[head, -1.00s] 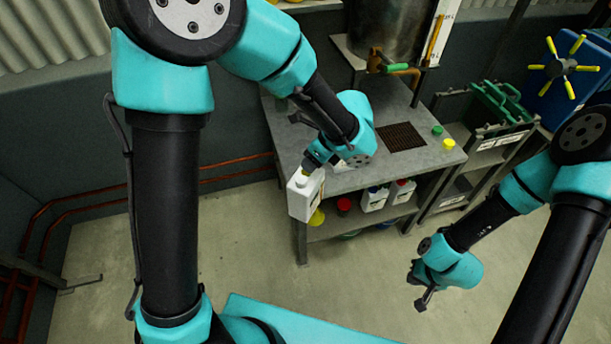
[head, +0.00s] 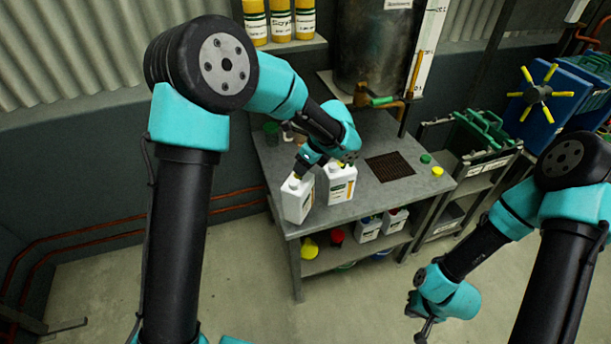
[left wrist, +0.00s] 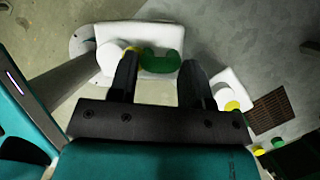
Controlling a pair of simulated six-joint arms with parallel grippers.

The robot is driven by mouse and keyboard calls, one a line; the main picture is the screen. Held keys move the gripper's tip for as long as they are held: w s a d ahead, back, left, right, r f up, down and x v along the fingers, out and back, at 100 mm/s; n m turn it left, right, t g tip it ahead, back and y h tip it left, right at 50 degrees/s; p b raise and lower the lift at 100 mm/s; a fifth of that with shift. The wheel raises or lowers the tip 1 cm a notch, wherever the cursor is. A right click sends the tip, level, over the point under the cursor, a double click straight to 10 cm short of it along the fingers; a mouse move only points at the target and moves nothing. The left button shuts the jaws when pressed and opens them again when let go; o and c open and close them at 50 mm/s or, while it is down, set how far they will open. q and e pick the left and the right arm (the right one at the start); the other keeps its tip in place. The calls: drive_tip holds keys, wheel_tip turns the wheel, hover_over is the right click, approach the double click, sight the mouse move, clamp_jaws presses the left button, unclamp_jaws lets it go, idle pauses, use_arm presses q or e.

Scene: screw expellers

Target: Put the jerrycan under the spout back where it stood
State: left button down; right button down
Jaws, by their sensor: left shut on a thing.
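A white jerrycan (head: 297,200) hangs from my left gripper (head: 300,172) at the front left corner of the bench, slightly tilted. I cannot tell whether its base touches the bench. A second white jerrycan (head: 341,184) with a label stands on the bench just to the right. The spout (head: 382,101) is under the tank, above the dark grate (head: 390,166). My right gripper (head: 424,328) is low over the floor.
The metal bench (head: 358,211) has bare top around the grate. A green cap (head: 426,158) and a yellow cap (head: 437,171) lie right of it. A green cup (head: 271,131) stands at the back left. More containers (head: 368,229) sit on the lower shelf.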

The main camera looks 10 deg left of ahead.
use_arm(q)
drive_tip(key=shift+w+a+f, duration=0.1)
drive_tip(key=shift+w+a, duration=0.1)
drive_tip(key=shift+w, duration=0.6)
drive_tip(key=shift+w+a, duration=0.2)
drive_tip(key=shift+w, duration=0.55)
drive_tip(key=shift+w+a+f, duration=0.1)
drive_tip(key=shift+w+f, duration=0.1)
drive_tip(key=shift+f, duration=0.7)
drive_tip(key=shift+w+f, duration=0.2)
drive_tip(key=shift+f, duration=0.7)
drive_tip(key=c, duration=0.6)
unclamp_jaws()
drive_tip(key=shift+f, duration=0.15)
drive_tip(key=shift+o, duration=0.2)
drive_tip(key=v, duration=1.2)
